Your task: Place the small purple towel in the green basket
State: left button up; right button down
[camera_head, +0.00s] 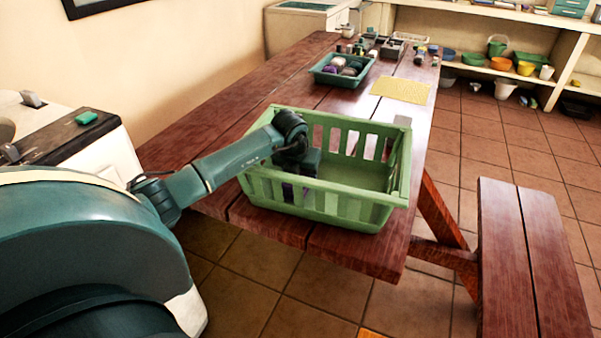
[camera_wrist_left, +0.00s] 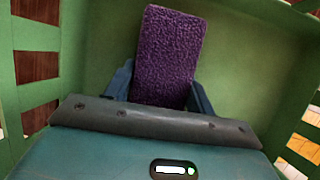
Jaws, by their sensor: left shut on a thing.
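The green basket (camera_head: 350,196) has slatted walls and stands near the close end of the wooden table. My left gripper (camera_head: 297,164) reaches down into its left part. In the left wrist view, my left gripper (camera_wrist_left: 160,92) is shut on the small purple towel (camera_wrist_left: 168,50), a dark purple textured block between the two fingers. The green basket wall and floor (camera_wrist_left: 255,70) surround it in that view. In the head view only a bit of the towel (camera_head: 289,192) shows through the slats. I cannot tell whether it touches the basket floor. My right gripper is out of view.
The reddish wooden table (camera_head: 250,116) also holds a green tray (camera_head: 322,75) of rolled items, a yellow mat (camera_head: 401,90) and small bottles farther back. A wooden bench (camera_head: 530,260) stands at the right. Shelves with basins (camera_head: 526,68) line the back.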

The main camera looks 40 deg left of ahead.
pick_arm(q)
jog(key=o, duration=1)
jog(key=shift+o, duration=0.2)
jog(key=shift+s+r, duration=0.1)
jog(key=shift+r, duration=0.4)
jog(key=v, duration=1.1)
jog(key=shift+s+d+p, duration=0.1)
jog(key=shift+p, duration=0.2)
